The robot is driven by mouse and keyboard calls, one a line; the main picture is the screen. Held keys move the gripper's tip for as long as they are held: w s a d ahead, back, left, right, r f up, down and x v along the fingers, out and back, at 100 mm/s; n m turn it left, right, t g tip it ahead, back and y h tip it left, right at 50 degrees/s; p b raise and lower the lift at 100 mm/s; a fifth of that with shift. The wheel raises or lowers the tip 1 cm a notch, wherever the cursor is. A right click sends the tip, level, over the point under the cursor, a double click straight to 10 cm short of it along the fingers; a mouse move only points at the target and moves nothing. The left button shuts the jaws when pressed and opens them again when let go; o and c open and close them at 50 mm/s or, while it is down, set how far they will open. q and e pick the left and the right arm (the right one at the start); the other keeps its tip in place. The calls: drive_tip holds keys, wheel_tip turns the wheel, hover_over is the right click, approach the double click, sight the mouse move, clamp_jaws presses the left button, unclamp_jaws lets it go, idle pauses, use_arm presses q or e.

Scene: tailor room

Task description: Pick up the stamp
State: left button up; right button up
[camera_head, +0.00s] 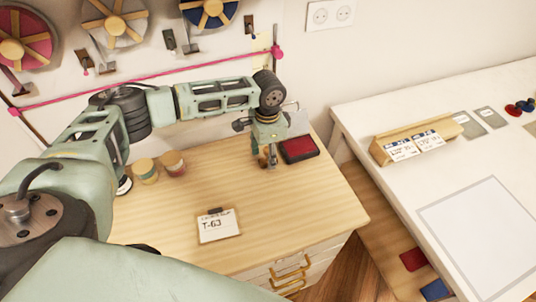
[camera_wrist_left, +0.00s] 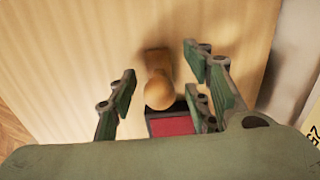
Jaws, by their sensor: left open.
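The stamp (camera_wrist_left: 158,92) has a round wooden handle and stands upright on the wooden cabinet top, near its back edge. In the head view only a little of the stamp shows beneath my left gripper (camera_head: 268,158). My left gripper (camera_wrist_left: 165,100) is open and points down, with its fingers on both sides of the stamp's handle in the wrist view. Whether the fingers touch the handle cannot be told. My right gripper is not in view.
A red ink pad (camera_head: 299,149) in a dark case lies right beside the stamp. A white table (camera_head: 400,115) is at right. The wall is close behind.

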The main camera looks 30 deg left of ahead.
use_arm(q)
drive_tip(key=shift+d+f, duration=0.1)
drive_tip(key=shift+f, duration=0.65)
drive_tip(key=shift+c, duration=0.6)
clamp_jaws()
